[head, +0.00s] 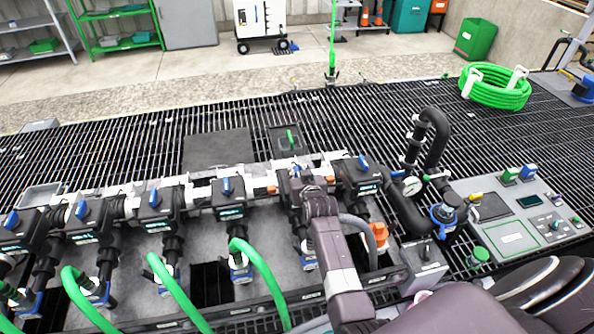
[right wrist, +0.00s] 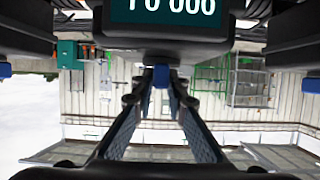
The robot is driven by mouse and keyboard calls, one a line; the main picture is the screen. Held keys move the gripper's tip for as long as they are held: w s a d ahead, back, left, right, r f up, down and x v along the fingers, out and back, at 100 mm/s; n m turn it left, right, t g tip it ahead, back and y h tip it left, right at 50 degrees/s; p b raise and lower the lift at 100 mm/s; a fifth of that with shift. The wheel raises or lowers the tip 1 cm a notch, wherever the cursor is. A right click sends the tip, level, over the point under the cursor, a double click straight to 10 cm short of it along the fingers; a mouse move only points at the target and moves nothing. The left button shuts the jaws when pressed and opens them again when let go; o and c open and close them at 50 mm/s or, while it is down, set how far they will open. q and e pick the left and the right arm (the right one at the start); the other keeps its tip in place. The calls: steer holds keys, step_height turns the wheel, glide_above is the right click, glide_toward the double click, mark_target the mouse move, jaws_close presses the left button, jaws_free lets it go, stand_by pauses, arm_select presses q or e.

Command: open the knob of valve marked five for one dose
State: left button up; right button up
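A row of valves with black bodies, small displays and blue knobs runs along the manifold in the head view; their number marks are too small to read. My right gripper (head: 296,182) is over the fifth valve from the left and mostly hides it. In the right wrist view, which looks upside down, the two fingers (right wrist: 161,88) stand on either side of a blue knob (right wrist: 161,76); whether they touch it I cannot tell. A display (right wrist: 168,14) above it shows mostly zeros. The fourth knob (head: 227,187) and sixth knob (head: 363,163) flank my gripper. My left gripper is not in view.
Green hoses (head: 262,268) rise in front of the valves. A black pipe with a gauge (head: 411,186) and a control panel (head: 518,222) stand at the right. A coiled green hose (head: 494,86) lies on the grating behind. The grating beyond the manifold is mostly clear.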

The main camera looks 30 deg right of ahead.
jaws_close()
steer(key=shift+w+d+r+n+y, duration=0.15)
steer(key=shift+r+n+y, duration=0.1)
steer(key=shift+n+y, duration=0.55)
steer(key=shift+y, duration=0.1)
steer(key=shift+n+y+b, duration=0.65)
steer(key=shift+n+y, duration=0.15)
steer(key=shift+y, duration=0.1)
steer(key=n+y+b, duration=0.2)
steer(key=b, duration=0.3)
steer(key=shift+w+y, duration=0.1)
steer(key=shift+y, duration=0.2)
steer(key=shift+a+b, duration=0.25)
steer(key=shift+b, duration=0.15)
